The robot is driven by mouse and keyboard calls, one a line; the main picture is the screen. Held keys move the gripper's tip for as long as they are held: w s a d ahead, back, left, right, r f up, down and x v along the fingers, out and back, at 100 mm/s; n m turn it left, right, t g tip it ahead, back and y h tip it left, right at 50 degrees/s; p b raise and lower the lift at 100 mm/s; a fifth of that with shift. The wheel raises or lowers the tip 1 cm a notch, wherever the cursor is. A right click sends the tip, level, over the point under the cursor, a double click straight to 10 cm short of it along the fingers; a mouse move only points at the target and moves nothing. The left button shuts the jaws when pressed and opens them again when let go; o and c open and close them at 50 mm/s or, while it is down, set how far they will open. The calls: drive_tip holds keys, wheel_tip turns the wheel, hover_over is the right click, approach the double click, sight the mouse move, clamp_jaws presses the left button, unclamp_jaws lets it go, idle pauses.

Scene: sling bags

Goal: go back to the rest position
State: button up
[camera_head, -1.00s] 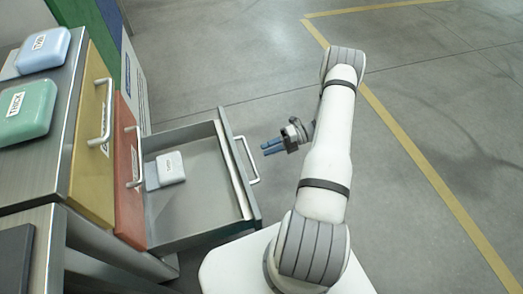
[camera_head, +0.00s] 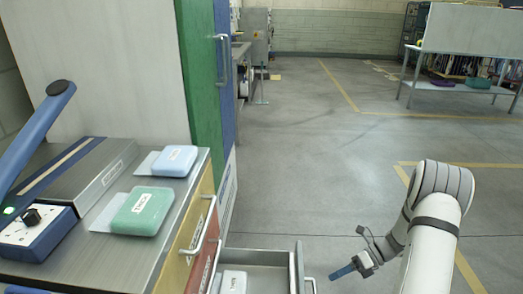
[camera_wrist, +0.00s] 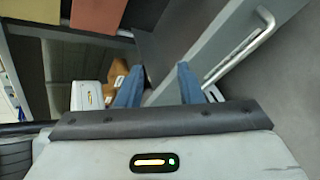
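My gripper (camera_head: 343,271) has blue fingers and hangs in the air at the lower right of the head view, to the right of the open drawer (camera_head: 262,257). In the wrist view the two blue fingers (camera_wrist: 158,85) stand apart with nothing held between them. The drawer's handle (camera_wrist: 240,45) shows beyond the fingers there. A white labelled case (camera_head: 233,282) lies in the drawer and also appears at the left of the wrist view (camera_wrist: 87,95).
A green case (camera_head: 143,211) and a light blue case (camera_head: 175,159) lie on the metal counter (camera_head: 185,205). A blue-armed device (camera_head: 35,230) stands at left. A table (camera_head: 470,88) stands far right. The floor between is clear.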

drive_tip(key=s+a+r+n+t+h+p, duration=0.1)
drive_tip(key=s+a+r+n+h+p, duration=0.2)
drive_tip(key=r+n, duration=0.6)
drive_tip(key=s+a+r+n+t+h+p, duration=0.2)
drive_tip(key=s+r+n+h+p, duration=0.3)
drive_tip(key=r, duration=1.5)
drive_tip(key=s+a+r+n+t+h+p, duration=0.1)
drive_tip(key=s+a+r+n+h+p, duration=0.2)
drive_tip(key=s+r+n+p, duration=0.5)
wheel_tip(320, 180, up, 6)
drive_tip(key=s+n+h, duration=0.1)
drive_tip(key=n, duration=0.5)
drive_tip(key=shift+s+a+r+n+t, duration=0.15)
drive_tip(key=shift+s+a+n+t, duration=0.15)
drive_tip(key=shift+s+a+t, duration=0.1)
